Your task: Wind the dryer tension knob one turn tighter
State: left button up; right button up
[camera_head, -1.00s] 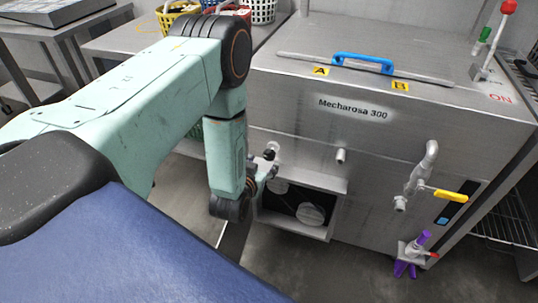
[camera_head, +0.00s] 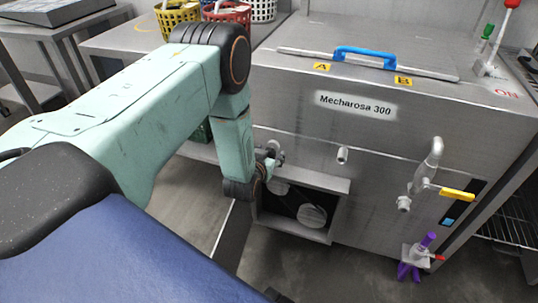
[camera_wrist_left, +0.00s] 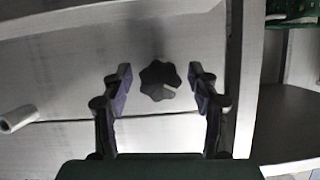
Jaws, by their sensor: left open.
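The tension knob (camera_wrist_left: 158,83) is a black, lobed knob with a small pale mark on its lower right, on the steel front panel. It shows in the left wrist view between the two fingers of my left gripper (camera_wrist_left: 161,88). The fingers are open, one on each side, with a visible gap to the knob. I cannot tell whether the fingertips reach its depth. In the head view my left gripper (camera_head: 273,157) is at the left of the machine front, above the open recess, and hides the knob there. My right gripper is not in view.
The steel machine (camera_head: 355,105) has a blue handle (camera_head: 364,57) on top. A pipe stub (camera_head: 342,155), a yellow-handled valve (camera_head: 457,195) and a purple fitting (camera_head: 427,240) stick out to the right. Baskets (camera_head: 228,13) stand on a table behind. Open floor lies in front.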

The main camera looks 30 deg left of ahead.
pick_arm(q)
jog(key=c, duration=1.2)
jog(key=shift+m, duration=0.3)
jog(key=shift+d+m+y+p, duration=0.1)
jog(key=shift+m+y+p, duration=0.5)
jog(key=shift+y, duration=0.1)
jog(key=shift+m+y, duration=0.5)
jog(key=shift+m, duration=0.5)
jog(key=shift+f+m+y, duration=0.15)
jog(key=shift+m+y, duration=0.75)
jog(key=shift+m, duration=0.3)
jog(key=shift+m+y+b, duration=0.6)
jog(key=shift+m, duration=0.5)
